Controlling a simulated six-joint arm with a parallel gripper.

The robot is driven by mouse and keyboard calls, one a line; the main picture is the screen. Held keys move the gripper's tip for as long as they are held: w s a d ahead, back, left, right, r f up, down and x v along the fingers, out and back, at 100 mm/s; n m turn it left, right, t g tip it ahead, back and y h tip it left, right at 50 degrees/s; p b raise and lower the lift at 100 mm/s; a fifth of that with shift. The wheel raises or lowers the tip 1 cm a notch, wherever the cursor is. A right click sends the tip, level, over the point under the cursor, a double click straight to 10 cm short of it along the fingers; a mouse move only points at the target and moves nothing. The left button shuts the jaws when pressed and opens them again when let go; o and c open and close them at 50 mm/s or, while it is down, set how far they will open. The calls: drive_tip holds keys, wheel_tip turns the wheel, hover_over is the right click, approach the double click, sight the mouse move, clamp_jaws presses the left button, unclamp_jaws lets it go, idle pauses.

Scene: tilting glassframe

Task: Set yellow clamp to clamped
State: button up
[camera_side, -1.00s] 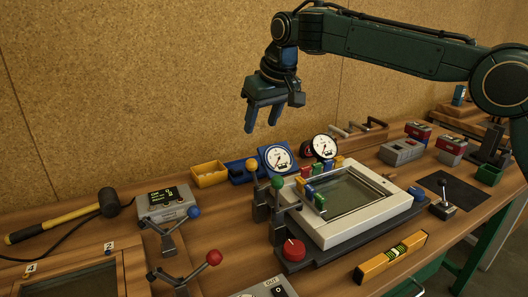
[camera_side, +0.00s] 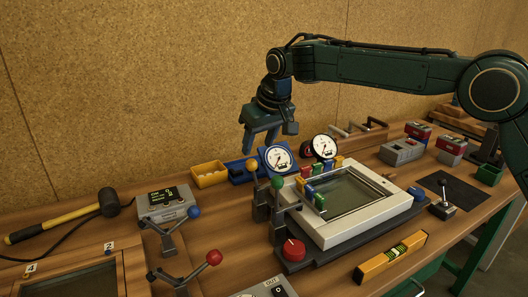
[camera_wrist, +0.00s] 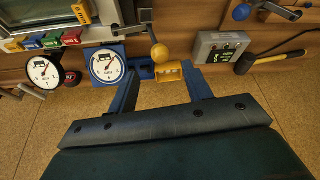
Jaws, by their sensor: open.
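The yellow clamp shows as a yellow ball knob (camera_side: 252,165) on an upright handle, beside a green-knobbed clamp (camera_side: 277,182) at the left edge of the glass frame (camera_side: 345,200). My gripper (camera_side: 261,142) is open and empty. In the side picture it hangs above the yellow knob with its fingers pointing down. In the wrist view the yellow knob (camera_wrist: 160,53) lies ahead of the gap between the fingers of my gripper (camera_wrist: 163,82), apart from them. The base of the yellow clamp is partly hidden.
A blue-backed gauge (camera_side: 277,157) and a black-cased gauge (camera_side: 324,146) stand behind the frame. A yellow bin (camera_side: 209,174) sits to the left. A red knob (camera_side: 293,250) is in front. Red-knobbed (camera_side: 213,257) and blue-knobbed (camera_side: 194,212) levers stand front left.

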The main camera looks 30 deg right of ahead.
sight(250, 170)
drive_tip(key=x, duration=1)
drive_tip(key=shift+w+f, duration=0.1)
drive_tip(key=shift+f, duration=0.15)
drive_tip(key=shift+c, duration=0.2)
clamp_jaws()
